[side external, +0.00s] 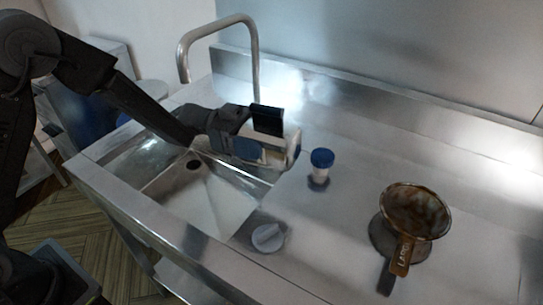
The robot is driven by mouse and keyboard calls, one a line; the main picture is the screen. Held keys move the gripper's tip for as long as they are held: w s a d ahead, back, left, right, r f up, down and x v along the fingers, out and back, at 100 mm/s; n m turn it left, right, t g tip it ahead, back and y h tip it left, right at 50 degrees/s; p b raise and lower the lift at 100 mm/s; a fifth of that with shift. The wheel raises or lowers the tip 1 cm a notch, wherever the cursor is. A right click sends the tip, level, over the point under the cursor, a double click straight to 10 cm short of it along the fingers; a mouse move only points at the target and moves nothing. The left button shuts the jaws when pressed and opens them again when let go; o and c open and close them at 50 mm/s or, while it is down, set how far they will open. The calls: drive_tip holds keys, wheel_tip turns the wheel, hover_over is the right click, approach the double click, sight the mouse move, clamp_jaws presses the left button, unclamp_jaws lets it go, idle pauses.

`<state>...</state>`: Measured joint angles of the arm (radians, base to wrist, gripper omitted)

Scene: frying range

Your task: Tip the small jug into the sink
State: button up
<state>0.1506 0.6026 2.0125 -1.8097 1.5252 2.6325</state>
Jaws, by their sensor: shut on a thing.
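My gripper (268,138) reaches in from the left, level, over the right edge of the sink. It is shut on a pale, whitish thing (278,153), which I take to be the small jug. The fingers hide most of it, so its spout and tilt cannot be told. The sink (210,195) is a steel basin set in the left part of the counter. Its dark drain shows near the back, and no liquid can be made out in it.
A bent tap (254,60) rises behind the sink. A small blue-topped cup (320,165) stands just right of my gripper. A grey round piece (268,237) lies by the sink's front right corner. A brown handled vessel (415,212) stands at right. The back right counter is clear.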

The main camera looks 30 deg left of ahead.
sight(261, 105)
drive_tip(key=y, duration=0.1)
drive_tip(key=r+y, duration=0.1)
drive_tip(key=y, duration=0.3)
drive_tip(key=shift+r, duration=0.4)
drive_tip(key=y, duration=0.4)
drive_tip(key=shift+r+g, duration=0.25)
drive_tip(key=shift+g, duration=0.15)
drive_tip(key=y, duration=0.2)
drive_tip(key=r+y, duration=0.1)
drive_tip(key=y, duration=0.2)
drive_tip(key=shift+d, duration=0.1)
drive_tip(key=y, duration=0.2)
drive_tip(key=r+y, duration=0.1)
drive_tip(key=y, duration=0.2)
drive_tip(key=shift+g, duration=0.4)
drive_tip(key=shift+f, duration=0.1)
